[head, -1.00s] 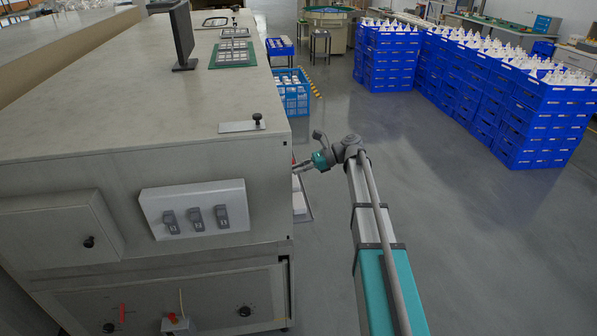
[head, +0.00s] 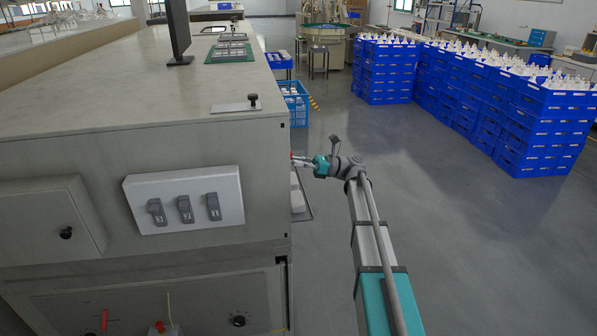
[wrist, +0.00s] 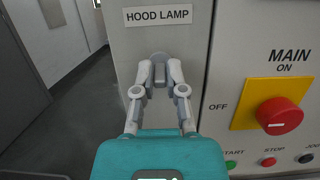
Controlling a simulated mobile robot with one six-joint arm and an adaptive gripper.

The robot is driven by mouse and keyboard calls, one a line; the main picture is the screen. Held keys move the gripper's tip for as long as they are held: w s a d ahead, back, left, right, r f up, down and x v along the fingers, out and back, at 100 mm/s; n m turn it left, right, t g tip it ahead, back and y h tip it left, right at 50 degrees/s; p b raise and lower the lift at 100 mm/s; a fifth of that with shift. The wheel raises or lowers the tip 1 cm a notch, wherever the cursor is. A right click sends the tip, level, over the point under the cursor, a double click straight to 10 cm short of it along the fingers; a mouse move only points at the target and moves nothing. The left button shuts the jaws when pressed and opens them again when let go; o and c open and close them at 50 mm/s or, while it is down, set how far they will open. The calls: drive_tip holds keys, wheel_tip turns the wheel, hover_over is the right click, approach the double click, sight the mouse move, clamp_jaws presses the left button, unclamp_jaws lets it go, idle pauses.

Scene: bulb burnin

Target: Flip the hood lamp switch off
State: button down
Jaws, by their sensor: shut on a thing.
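In the wrist view, the HOOD LAMP label (wrist: 159,16) is on a grey panel. The small grey hood lamp switch (wrist: 160,58) is below it. My gripper (wrist: 160,76) has its two fingers on either side of the switch and is shut on it. The fingertips partly hide the switch, so I cannot tell its on or off position. In the head view, my gripper (head: 298,161) is at the right side of the big grey cabinet (head: 150,100), and the switch is hidden there.
A red MAIN knob (wrist: 279,115) on a yellow plate is right of my gripper, above START and STOP buttons. A box with three grey switches (head: 185,205) is on the cabinet's front. Blue crate stacks (head: 480,110) stand beyond open floor (head: 450,240).

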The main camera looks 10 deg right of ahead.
drive_tip(key=f+y+b, duration=0.1)
drive_tip(key=y+b, duration=0.2)
drive_tip(key=b, duration=0.1)
drive_tip(key=shift+a+f+b, duration=0.1)
drive_tip(key=shift+f+b, duration=0.05)
drive_tip(key=shift+b, duration=0.25)
drive_tip(key=shift+y+b, duration=0.6)
drive_tip(key=shift+b, duration=0.2)
drive_tip(key=shift+y+b, duration=0.3)
drive_tip(key=c, duration=0.7)
unclamp_jaws()
drive_tip(key=shift+r+p, duration=0.25)
drive_tip(key=shift+p, duration=0.25)
